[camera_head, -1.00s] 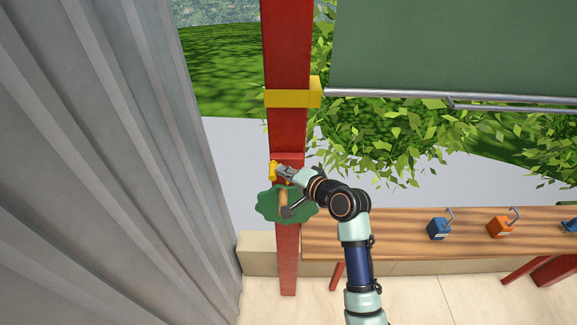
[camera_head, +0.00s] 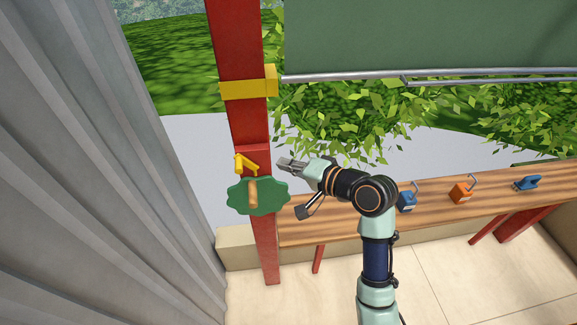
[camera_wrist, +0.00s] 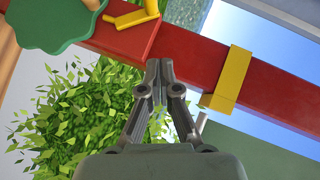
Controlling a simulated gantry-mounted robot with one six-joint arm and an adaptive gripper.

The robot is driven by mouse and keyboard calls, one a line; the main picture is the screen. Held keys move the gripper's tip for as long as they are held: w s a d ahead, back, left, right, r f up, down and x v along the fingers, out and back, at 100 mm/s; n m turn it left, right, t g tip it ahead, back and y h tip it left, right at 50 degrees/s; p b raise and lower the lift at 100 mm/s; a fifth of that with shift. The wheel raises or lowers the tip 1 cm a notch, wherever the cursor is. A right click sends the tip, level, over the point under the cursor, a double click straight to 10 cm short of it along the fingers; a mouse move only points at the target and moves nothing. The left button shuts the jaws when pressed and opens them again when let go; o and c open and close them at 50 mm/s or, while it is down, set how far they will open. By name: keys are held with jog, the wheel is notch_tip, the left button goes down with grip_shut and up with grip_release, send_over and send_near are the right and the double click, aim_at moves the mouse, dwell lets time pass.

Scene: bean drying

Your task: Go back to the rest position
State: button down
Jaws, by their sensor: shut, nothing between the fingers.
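My gripper (camera_head: 283,163) is shut and empty, in the air just right of the red post (camera_head: 266,250). In the wrist view my gripper (camera_wrist: 159,66) has its fingertips together, in front of the post (camera_wrist: 195,58). A yellow lever (camera_head: 243,162) sits on the post, left of my gripper and apart from it. A green scalloped handwheel (camera_head: 272,197) with a wooden handle (camera_head: 252,193) is below the lever. The wheel (camera_wrist: 45,22) and the lever (camera_wrist: 133,16) also show at the top left of the wrist view.
A yellow band (camera_head: 246,88) wraps the post higher up. A wooden bench (camera_head: 335,222) runs right, holding blue and orange padlock-like blocks (camera_head: 461,192) with hooks. A corrugated grey wall (camera_head: 80,200) stands left. A green panel (camera_head: 420,35) hangs at the upper right.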

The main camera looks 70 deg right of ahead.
jog(key=shift+s+r, duration=0.1)
jog(key=shift+s, duration=0.1)
dwell(0.3)
jog(key=w+a+f+n+y, duration=0.1)
jog(key=w+a+n, duration=0.25)
jog(key=a, duration=0.35)
jog(key=w+a+n+y+p, duration=0.1)
jog(key=w+a+n, duration=0.2)
jog(key=w+a, duration=0.35)
jog(key=w+a+f+n+y, duration=0.1)
jog(key=w+a+n+y, duration=0.15)
jog(key=a, duration=0.65)
jog(key=s+a+r+n+g+y+p, duration=0.1)
jog(key=s+a+n, duration=0.2)
jog(key=a+n, duration=0.7)
jog(key=a, duration=1.2)
jog(key=shift+a+r, duration=0.15)
jog(key=shift+a, duration=0.15)
